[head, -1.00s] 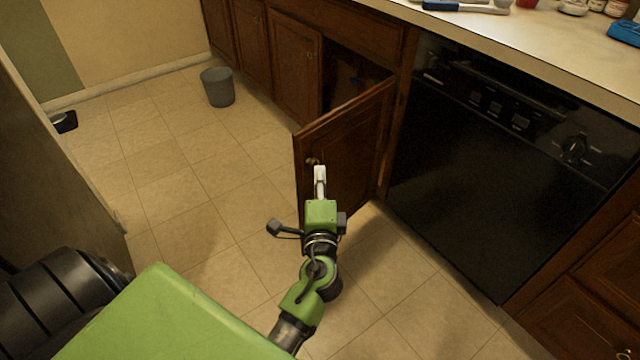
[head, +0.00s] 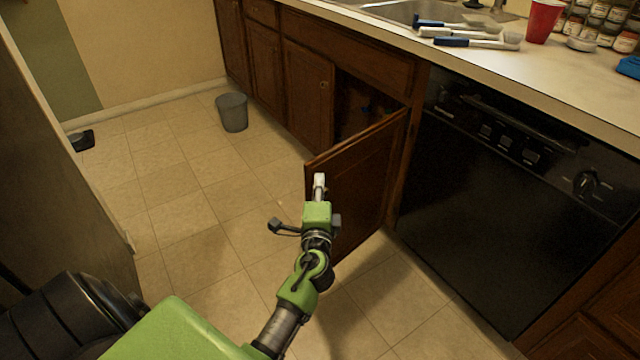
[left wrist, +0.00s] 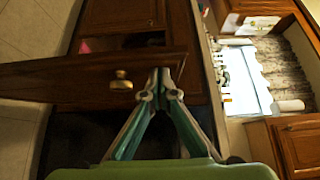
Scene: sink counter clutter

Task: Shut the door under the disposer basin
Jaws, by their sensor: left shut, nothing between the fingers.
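The brown wooden cabinet door (head: 362,185) stands swung open over the floor, left of the black dishwasher, hinged on its right side. Its knob (left wrist: 122,80) shows in the left wrist view and is hidden in the head view. My left gripper (head: 319,182) is shut and empty, with its tips close to the door's outer face near the free edge. In the left wrist view the left gripper (left wrist: 162,90) has its tips at the door, beside the knob; I cannot tell whether they touch. The sink basin (head: 412,12) is partly in view above. My right gripper is not in view.
The black dishwasher (head: 500,200) is right of the door. A grey bin (head: 232,112) stands on the floor at the left back. Blue-handled brushes (head: 465,42), a red cup (head: 543,20) and several jars stand or lie on the counter.

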